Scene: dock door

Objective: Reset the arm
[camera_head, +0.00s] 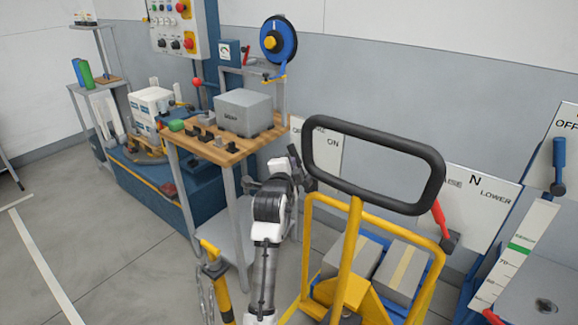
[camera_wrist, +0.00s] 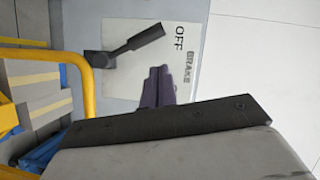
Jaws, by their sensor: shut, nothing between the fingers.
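My arm (camera_head: 265,225) rises from the bottom middle of the head view, bent, beside the yellow pallet truck. My gripper (camera_wrist: 158,78) shows in the wrist view as dark fingers held together, with nothing between them. In the head view its dark end is small, left of the truck's handle loop, and its fingers cannot be made out clearly. Beyond the fingers in the wrist view is a white brake panel (camera_wrist: 125,75) marked OFF, with a black lever (camera_wrist: 137,39). The fingers overlap the panel in the picture; I cannot tell any contact.
The pallet truck's black handle (camera_head: 375,133) stands close right of my arm, with grey boxes (camera_head: 400,270) behind it. A wooden-topped bench (camera_head: 200,143) with a grey box (camera_head: 243,112) stands to the left. Wall panels with levers line the right. Floor at far left is open.

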